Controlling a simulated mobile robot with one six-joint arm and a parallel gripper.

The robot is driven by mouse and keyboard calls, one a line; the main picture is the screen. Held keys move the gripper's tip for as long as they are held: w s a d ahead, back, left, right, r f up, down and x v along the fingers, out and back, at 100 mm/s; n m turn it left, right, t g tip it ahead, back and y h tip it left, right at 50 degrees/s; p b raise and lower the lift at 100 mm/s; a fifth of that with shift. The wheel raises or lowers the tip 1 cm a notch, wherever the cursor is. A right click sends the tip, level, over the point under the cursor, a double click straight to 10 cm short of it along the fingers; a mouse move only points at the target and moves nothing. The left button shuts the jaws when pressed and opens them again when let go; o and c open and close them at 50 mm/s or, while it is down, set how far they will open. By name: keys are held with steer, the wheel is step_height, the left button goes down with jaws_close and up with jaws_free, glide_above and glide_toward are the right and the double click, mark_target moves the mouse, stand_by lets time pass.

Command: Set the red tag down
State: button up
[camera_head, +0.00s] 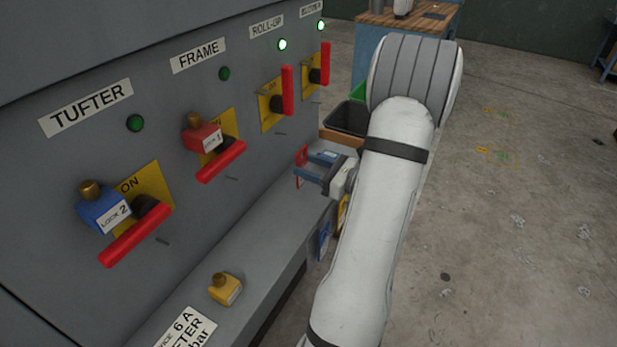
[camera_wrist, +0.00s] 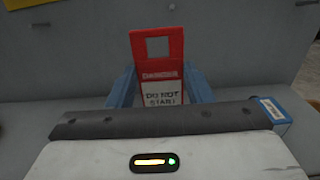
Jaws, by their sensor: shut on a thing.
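The red tag (camera_wrist: 156,64) is upright between the fingers of my gripper (camera_wrist: 155,95) in the wrist view. It has a square hole near its top and a white panel reading "DO NOT START". In the head view the tag (camera_head: 301,166) shows as a thin red edge at the tips of my gripper (camera_head: 314,168). My gripper is shut on it, close to the grey panel and over the far part of the ledge (camera_head: 262,238). I cannot tell whether the tag's lower edge touches the ledge.
A yellow lock (camera_head: 225,289) sits on the near ledge. A blue lock (camera_head: 103,208) and a red lock (camera_head: 203,136) hang at the TUFTER and FRAME switches. Red switch handles (camera_head: 288,91) stick out from the panel. A dark bin (camera_head: 347,118) and a workbench (camera_head: 408,20) stand behind.

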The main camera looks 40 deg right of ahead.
steer(key=shift+f, duration=1.2)
steer(key=shift+f+b, duration=0.2)
steer(key=shift+b, duration=0.1)
steer(key=o, duration=1)
steer(key=shift+r, duration=0.1)
